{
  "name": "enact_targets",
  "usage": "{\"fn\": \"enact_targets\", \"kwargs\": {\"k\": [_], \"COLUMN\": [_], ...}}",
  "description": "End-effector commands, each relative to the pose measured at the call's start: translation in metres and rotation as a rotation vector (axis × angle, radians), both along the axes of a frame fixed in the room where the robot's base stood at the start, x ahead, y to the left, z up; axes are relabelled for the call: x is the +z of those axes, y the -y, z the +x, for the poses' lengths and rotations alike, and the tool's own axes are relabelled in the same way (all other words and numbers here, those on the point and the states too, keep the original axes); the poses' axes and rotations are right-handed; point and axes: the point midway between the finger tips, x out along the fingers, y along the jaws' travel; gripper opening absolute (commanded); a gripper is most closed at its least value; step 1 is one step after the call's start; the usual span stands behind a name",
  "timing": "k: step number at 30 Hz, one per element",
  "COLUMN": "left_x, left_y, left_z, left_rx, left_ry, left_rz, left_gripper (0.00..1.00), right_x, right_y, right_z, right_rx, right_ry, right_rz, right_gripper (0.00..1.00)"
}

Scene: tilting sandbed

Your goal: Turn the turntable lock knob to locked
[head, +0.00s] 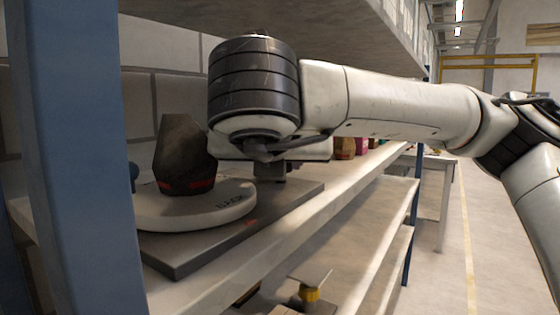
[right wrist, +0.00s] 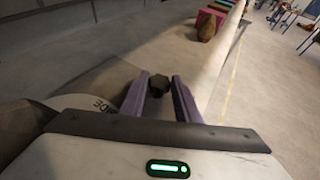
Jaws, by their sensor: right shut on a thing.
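The turntable is a pale round disc (head: 160,212) with dark lettering on its rim, on a flat grey base plate (head: 215,245). A dark faceted block with a red band (head: 184,155) stands on the disc. My right gripper (right wrist: 160,84) is at the right of the disc, over the base plate. Its two purple fingers are shut on a small dark knob (right wrist: 158,86) in the right wrist view. The knob's pointer and its lock marking cannot be made out. In the head view my wrist hides most of the fingers and knob. My left gripper is not in view.
A blue upright post (head: 75,150) stands close at the left, and an upper shelf (head: 300,25) hangs over my right arm. Coloured boxes (head: 360,146) stand farther along the shelf. A yellow-banded item (head: 310,294) is on the lower level. The aisle (head: 490,230) at right is clear.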

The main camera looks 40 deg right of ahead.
Motion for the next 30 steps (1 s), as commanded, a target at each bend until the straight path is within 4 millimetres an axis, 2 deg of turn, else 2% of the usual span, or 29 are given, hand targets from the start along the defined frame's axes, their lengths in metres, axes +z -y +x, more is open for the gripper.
{"fn": "enact_targets", "kwargs": {"k": [6, 7, 9, 10, 22, 30], "left_x": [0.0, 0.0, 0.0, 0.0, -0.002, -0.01], "left_y": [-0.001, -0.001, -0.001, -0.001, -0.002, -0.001], "left_z": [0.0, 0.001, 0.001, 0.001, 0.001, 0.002], "left_rx": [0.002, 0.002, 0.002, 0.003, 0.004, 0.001], "left_ry": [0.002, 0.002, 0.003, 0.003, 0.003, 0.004], "left_rz": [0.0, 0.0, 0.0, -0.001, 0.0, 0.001], "left_gripper": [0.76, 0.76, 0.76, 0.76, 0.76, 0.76], "right_x": [-0.005, -0.005, -0.005, -0.004, 0.002, 0.018], "right_y": [0.0, -0.001, -0.001, 0.0, -0.005, -0.031], "right_z": [-0.001, -0.001, -0.001, -0.001, -0.005, -0.037], "right_rx": [0.003, 0.003, 0.002, 0.003, 0.004, 0.004], "right_ry": [-0.016, -0.017, -0.015, -0.014, -0.002, 0.0], "right_rz": [-0.002, -0.003, -0.002, -0.002, -0.001, -0.005], "right_gripper": [0.07, 0.34, 0.46, 0.48, 0.48, 0.48]}}
